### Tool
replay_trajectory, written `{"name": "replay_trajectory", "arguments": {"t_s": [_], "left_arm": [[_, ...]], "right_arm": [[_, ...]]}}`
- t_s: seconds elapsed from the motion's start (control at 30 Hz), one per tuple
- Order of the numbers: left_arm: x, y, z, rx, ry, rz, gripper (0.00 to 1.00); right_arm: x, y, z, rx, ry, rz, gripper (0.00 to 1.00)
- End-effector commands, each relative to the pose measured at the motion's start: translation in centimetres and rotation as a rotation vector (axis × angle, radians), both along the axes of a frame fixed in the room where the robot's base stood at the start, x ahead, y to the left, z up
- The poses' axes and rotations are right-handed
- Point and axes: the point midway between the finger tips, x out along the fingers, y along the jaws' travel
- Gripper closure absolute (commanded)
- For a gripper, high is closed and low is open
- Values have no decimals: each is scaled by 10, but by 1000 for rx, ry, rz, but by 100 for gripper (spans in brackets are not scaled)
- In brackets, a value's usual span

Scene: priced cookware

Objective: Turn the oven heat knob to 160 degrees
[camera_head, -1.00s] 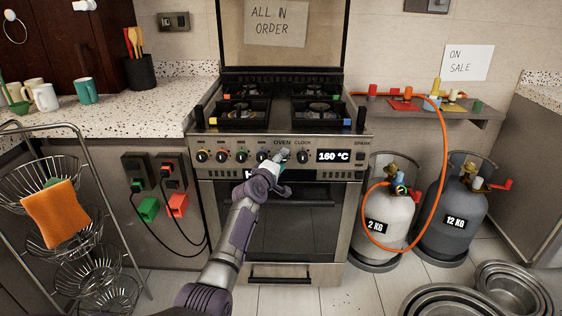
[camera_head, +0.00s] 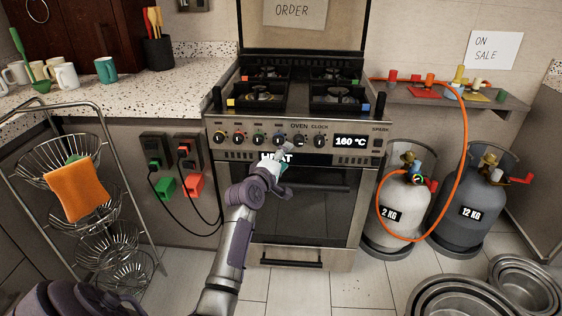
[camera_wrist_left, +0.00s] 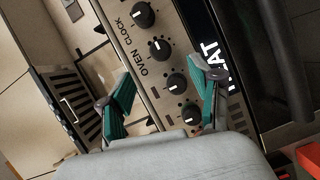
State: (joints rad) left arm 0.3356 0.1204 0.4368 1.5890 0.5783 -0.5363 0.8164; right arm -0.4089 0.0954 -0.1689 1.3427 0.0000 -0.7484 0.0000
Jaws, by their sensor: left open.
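The oven heat knob (camera_head: 299,141) is a black round knob with a white mark, under the OVEN label on the steel front panel. It also shows in the left wrist view (camera_wrist_left: 158,47), just beyond the fingertips. The display (camera_head: 351,142) on the panel reads 160 °C. My left gripper (camera_head: 284,153) is just below and left of this knob, in front of the panel. In the wrist view its green-padded fingers (camera_wrist_left: 162,82) are apart, with nothing held between them. My right gripper is not in view.
The clock knob (camera_head: 319,141) is to the right and several burner knobs (camera_head: 239,139) are to the left. The oven door handle (camera_head: 335,187) is below. Gas bottles (camera_head: 400,215) with an orange hose stand right of the stove; a wire basket rack (camera_head: 75,165) stands left.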

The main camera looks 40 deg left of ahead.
Motion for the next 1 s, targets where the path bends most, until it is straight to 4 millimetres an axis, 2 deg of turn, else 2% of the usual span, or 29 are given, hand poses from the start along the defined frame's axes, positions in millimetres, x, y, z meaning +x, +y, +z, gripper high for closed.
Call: {"name": "replay_trajectory", "arguments": {"t_s": [0.1,0.23,0.8,0.9,0.97,1.0], "left_arm": [[-15,-3,0,-1,1,0,36],[-22,-4,1,0,1,-1,36],[-22,-5,0,1,4,-2,36],[-23,-11,-16,28,42,-15,36],[-26,-20,-38,69,95,-36,36],[-29,-28,-58,107,143,-55,36]], "right_arm": [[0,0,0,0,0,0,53],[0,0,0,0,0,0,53],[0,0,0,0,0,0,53],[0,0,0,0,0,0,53],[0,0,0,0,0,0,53],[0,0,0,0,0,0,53]]}}
